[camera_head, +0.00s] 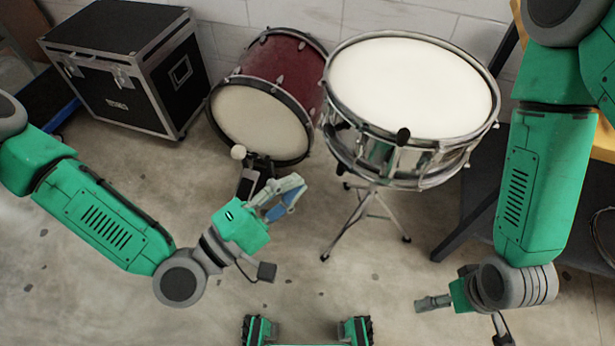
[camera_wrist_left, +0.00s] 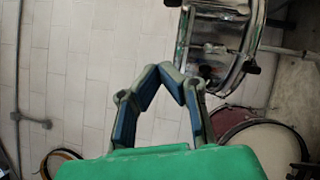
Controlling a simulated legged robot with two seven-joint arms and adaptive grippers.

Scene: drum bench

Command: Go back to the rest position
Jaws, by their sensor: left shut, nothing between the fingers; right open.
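My left gripper (camera_head: 290,193) is in the middle of the head view, in front of the red bass drum and left of the snare drum. In the left wrist view its fingers (camera_wrist_left: 170,68) meet at the tips, with nothing between them. My right gripper (camera_head: 432,303) is low at the right in the head view, below the snare drum and apart from it. It is small there and points left; its fingers are open and I see nothing held.
A chrome snare drum (camera_head: 412,88) stands on a tripod (camera_head: 365,215); its rim also shows in the left wrist view (camera_wrist_left: 222,45). A red bass drum (camera_head: 262,120) with a pedal (camera_head: 250,180) is behind. A black case (camera_head: 130,75) stands back left. The front floor is clear.

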